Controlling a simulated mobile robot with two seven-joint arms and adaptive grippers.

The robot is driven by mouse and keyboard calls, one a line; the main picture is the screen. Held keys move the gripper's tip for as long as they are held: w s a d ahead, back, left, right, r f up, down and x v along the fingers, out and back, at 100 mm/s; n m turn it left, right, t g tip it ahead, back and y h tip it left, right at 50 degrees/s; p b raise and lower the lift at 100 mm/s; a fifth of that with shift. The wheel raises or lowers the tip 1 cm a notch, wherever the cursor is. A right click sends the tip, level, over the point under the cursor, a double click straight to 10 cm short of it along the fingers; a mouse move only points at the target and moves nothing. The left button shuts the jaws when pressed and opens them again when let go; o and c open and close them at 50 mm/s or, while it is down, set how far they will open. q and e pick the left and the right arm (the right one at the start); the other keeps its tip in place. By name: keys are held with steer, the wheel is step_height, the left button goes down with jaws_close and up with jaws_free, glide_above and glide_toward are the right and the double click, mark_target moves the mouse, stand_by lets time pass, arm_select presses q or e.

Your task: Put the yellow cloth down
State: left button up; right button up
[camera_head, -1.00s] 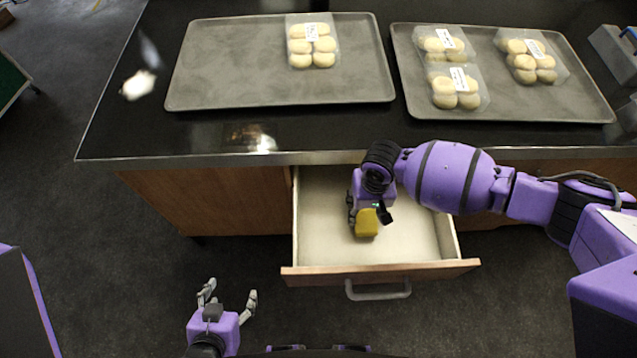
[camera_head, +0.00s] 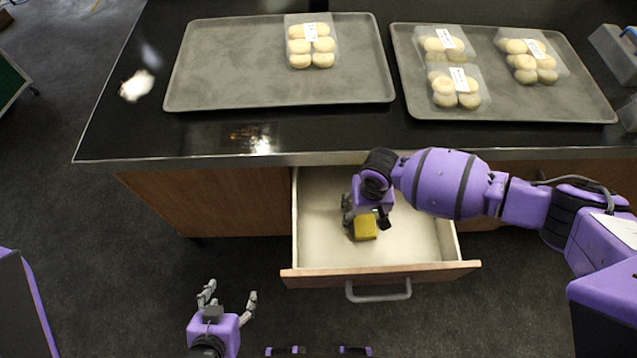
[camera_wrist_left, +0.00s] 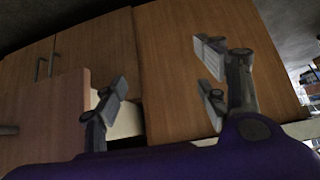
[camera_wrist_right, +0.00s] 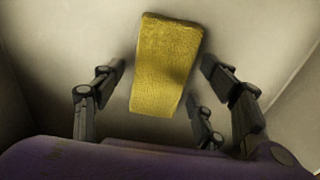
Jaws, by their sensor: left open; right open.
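The yellow cloth (camera_head: 365,227) is a small block-like folded piece inside the open drawer (camera_head: 318,235). In the right wrist view the cloth (camera_wrist_right: 165,70) lies against the pale drawer floor, between the spread fingers and apart from them. My right gripper (camera_head: 358,215) is inside the drawer over the cloth, and its fingers (camera_wrist_right: 165,95) are open. Part of it is hidden by its own wrist. My left gripper (camera_head: 229,295) is open and empty, low in front of the cabinet and left of the drawer; its fingers also show in the left wrist view (camera_wrist_left: 165,85).
The drawer front with its grey handle (camera_head: 378,291) sticks out from the cabinet. On the black counter lie a left tray (camera_head: 230,65) with one pack of buns and a right tray (camera_head: 505,95) with several packs. The drawer's left and right parts are free.

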mark_target(364, 216)
step_height(364, 216, up, 12)
steer(key=p, duration=0.1)
steer(key=shift+r+p, duration=0.15)
steer(key=shift+p, duration=0.2)
stand_by(0.4)
